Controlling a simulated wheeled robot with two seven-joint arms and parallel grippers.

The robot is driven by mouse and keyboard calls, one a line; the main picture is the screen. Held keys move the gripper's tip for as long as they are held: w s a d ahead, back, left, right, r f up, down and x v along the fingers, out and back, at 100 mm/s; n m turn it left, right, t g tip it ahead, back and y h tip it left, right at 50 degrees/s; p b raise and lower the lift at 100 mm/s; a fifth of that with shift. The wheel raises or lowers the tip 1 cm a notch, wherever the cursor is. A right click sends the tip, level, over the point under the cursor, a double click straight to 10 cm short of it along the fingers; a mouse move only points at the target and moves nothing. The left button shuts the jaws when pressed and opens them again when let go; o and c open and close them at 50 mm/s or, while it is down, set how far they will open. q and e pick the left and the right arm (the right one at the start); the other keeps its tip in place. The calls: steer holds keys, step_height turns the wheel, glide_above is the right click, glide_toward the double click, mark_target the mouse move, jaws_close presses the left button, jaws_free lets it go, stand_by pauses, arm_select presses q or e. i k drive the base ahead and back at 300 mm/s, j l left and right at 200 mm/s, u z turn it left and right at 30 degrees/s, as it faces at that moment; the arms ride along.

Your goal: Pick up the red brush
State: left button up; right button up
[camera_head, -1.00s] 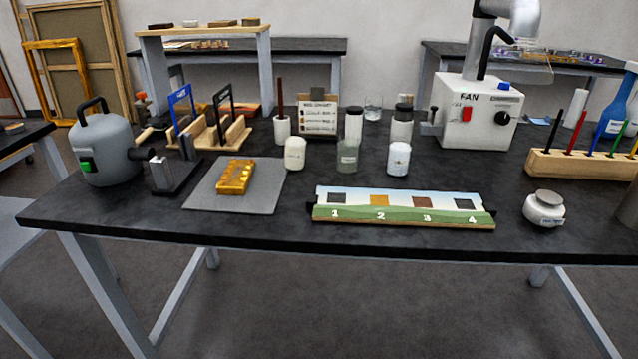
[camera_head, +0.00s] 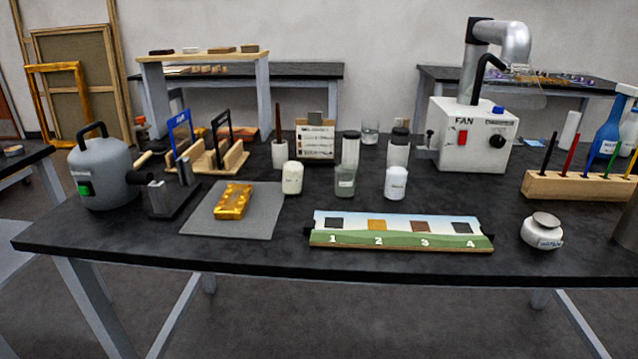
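The red brush (camera_head: 570,155) stands upright in a wooden brush holder (camera_head: 575,188) at the right of the black table. A black brush (camera_head: 549,152) stands to its left, and a blue brush (camera_head: 592,158) and a green brush (camera_head: 611,162) stand to its right. The lower end of the red brush is hidden in the holder. Neither of my grippers shows in the head view.
The white fan box (camera_head: 473,138) with its pipe stands behind and left of the holder. A numbered strip (camera_head: 401,232) lies at the table's front middle. Blue and white bottles stand behind the brushes.

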mark_target(569, 160)
steer(key=i+l+z, duration=0.2)
steer(key=z, duration=0.15)
steer(key=i+l+z, duration=0.4)
steer(key=z, duration=0.25)
steer(key=i, duration=0.05)
